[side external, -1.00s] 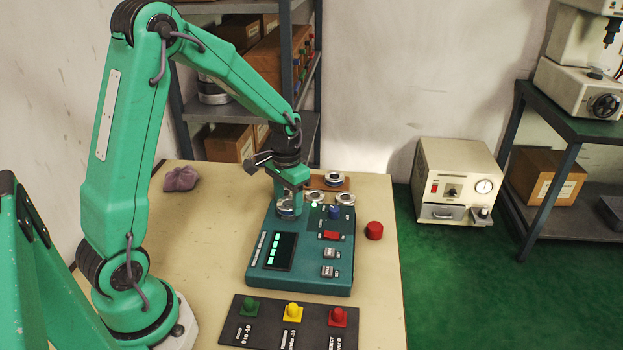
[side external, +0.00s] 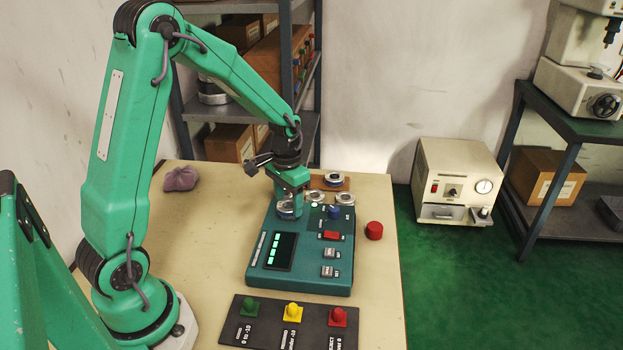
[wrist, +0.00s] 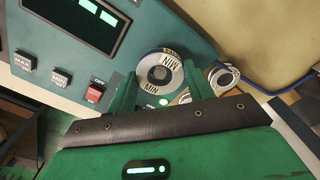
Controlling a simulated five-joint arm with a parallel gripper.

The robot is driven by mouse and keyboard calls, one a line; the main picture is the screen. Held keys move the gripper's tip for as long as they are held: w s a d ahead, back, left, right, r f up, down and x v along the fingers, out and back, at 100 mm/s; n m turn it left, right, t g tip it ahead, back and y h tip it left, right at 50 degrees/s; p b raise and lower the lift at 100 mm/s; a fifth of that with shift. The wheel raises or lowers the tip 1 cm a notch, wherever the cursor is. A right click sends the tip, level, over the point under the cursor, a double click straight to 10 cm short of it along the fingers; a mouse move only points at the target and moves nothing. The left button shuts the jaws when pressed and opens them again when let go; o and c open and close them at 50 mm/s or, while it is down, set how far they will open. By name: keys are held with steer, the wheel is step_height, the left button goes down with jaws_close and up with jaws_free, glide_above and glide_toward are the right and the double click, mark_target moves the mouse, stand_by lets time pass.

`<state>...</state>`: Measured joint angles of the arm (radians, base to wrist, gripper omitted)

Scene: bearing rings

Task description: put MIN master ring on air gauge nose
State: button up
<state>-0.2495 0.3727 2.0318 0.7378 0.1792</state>
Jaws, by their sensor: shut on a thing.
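The MIN master ring (wrist: 175,64) is a silver ring with a yellow-marked edge and MIN lettering in the wrist view. My gripper (wrist: 160,88) is shut on it, one finger on each side. In the side view the ring (side external: 285,213) sits low at the far left corner of the teal air gauge box (side external: 262,279), below my gripper (side external: 287,203). A grey round shape shows inside the ring's hole; I cannot tell how far the ring is down around the nose. The nose itself is mostly hidden.
Another labelled ring (wrist: 222,77) lies close to the right finger. More rings (side external: 333,180) lie behind the gauge. A red cap (side external: 374,231) stands to its right, a sorting panel (side external: 262,335) in front, a purple cloth (side external: 181,179) at the left.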

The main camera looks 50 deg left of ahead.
steer(key=shift+f, duration=0.5)
stand_by(1.0)
steer(key=o, duration=1.2)
steer(key=shift+o, duration=0.2)
steer(key=shift+r, duration=0.1)
steer(key=shift+r, duration=3.65)
